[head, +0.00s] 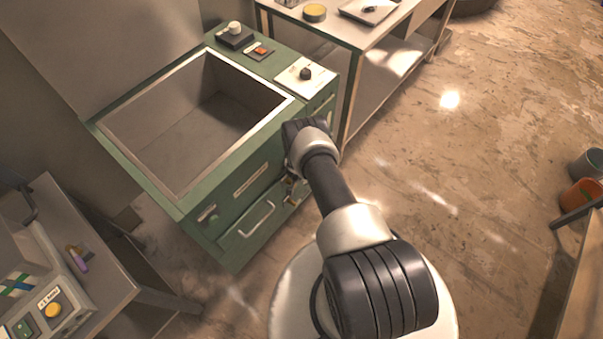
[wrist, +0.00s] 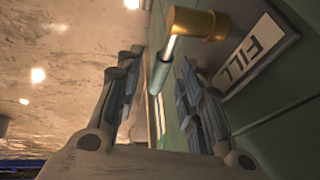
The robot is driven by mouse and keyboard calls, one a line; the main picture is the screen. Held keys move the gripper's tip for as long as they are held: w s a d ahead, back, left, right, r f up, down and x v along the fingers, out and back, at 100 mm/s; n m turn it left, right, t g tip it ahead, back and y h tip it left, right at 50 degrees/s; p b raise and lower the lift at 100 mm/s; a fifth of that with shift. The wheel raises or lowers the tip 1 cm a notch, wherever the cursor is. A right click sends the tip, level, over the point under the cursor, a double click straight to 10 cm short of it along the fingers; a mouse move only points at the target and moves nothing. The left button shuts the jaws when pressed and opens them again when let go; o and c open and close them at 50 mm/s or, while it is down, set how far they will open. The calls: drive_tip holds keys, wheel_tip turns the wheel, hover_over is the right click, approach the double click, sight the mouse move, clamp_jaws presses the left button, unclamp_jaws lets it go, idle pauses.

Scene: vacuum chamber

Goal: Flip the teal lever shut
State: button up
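The teal lever (wrist: 161,70) shows in the wrist view as a silver stem with a teal sleeve. It comes off a brass hub (wrist: 195,23) beside a white FILL label (wrist: 247,50) on a green panel. My gripper (wrist: 157,62) is open, with one finger on each side of the teal sleeve in the picture. I cannot tell whether either finger touches it. In the head view my gripper (head: 291,186) is at the front of the green vacuum chamber (head: 180,205), mostly hidden behind my wrist. The lever cannot be made out there.
The chamber's top is an open, empty well (head: 195,120). A steel bench (head: 350,35) adjoins at the back right, and a grey table (head: 90,280) stands at left.

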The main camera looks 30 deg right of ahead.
drive_tip(key=v, duration=1.1)
idle(0.3)
